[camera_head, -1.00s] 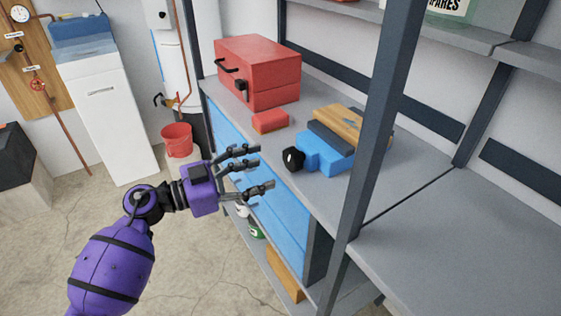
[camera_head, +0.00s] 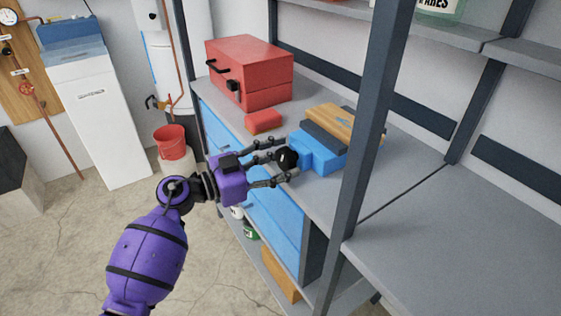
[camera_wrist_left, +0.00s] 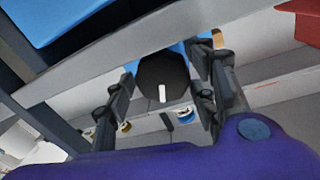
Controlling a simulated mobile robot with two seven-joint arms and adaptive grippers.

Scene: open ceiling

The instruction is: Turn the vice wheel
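The vice is a blue block (camera_head: 318,153) on the grey bench, and its wheel is a black round knob (camera_head: 287,158) on the end facing my arm. My left gripper (camera_head: 288,159) is open, with its fingers on either side of the wheel. In the left wrist view, the wheel (camera_wrist_left: 163,78) with a white mark sits between the fingers (camera_wrist_left: 160,85). The fingers are close to its sides, and I cannot tell whether they touch it. My right gripper is not in view.
A wooden block (camera_head: 331,122) with a dark layer sits in the vice. A small red block (camera_head: 263,121) and a red toolbox (camera_head: 249,72) stand behind it on the bench. A dark shelf post (camera_head: 371,130) rises at the right. The bench right of the post is bare.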

